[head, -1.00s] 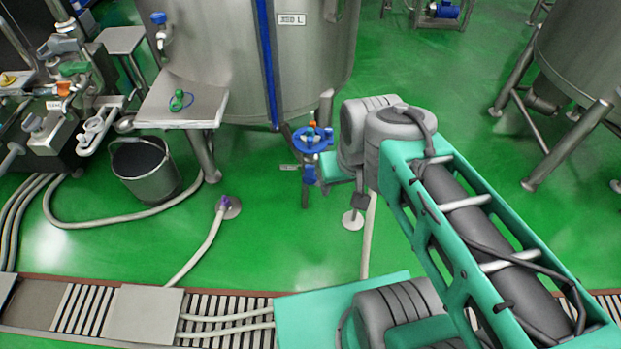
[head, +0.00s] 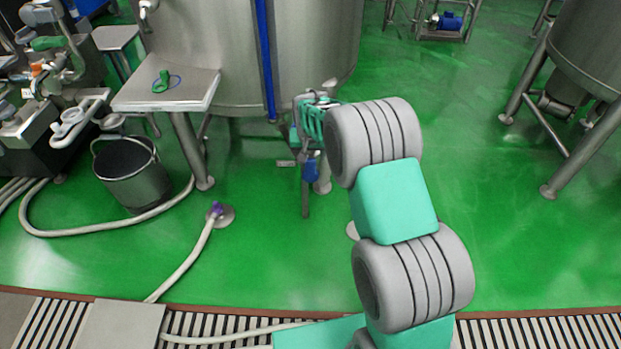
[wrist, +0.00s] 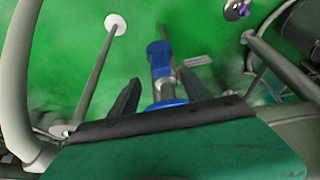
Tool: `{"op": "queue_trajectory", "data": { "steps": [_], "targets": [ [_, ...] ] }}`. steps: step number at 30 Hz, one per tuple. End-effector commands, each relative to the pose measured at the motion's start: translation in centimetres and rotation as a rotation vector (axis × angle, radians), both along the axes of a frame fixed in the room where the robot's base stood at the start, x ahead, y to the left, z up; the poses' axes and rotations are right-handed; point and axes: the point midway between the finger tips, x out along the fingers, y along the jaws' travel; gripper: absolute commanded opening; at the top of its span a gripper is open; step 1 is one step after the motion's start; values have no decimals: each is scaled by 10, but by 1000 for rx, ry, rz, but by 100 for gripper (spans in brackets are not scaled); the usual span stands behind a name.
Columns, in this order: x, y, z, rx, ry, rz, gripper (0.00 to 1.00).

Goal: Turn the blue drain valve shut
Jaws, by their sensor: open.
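The blue drain valve shows in the head view as a blue part (head: 310,169) low by the big tank's foot. Its upper part is hidden behind my gripper (head: 309,125). In the wrist view, the valve assembly shows a blue piece (wrist: 159,55) farther off, a grey metal stem, and a nearer blue piece (wrist: 167,106). My open gripper (wrist: 158,79) has one dark finger on each side of the stem and the nearer blue piece. I cannot tell whether either finger touches the valve. The dark palm edge hides the lower end of the nearer piece.
The steel tank (head: 215,60) stands behind the valve. A shelf (head: 190,90) with a green object, a bucket (head: 130,170) and a hose (head: 185,265) are to the left. Another tank (head: 585,60) stands at right. The green floor between is open.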

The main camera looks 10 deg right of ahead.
Motion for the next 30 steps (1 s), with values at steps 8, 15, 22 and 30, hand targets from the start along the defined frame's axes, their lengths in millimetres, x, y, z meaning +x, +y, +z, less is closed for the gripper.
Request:
{"op": "queue_trajectory", "data": {
  "steps": [8,15,22,30],
  "targets": [
    [17,-3,-40,-1,-4,-6,56],
    [32,-6,-76,-1,-5,-5,56],
    [35,-7,-80,-1,-7,-5,56],
    [35,-7,-80,0,-6,-5,42]
  ]
}}
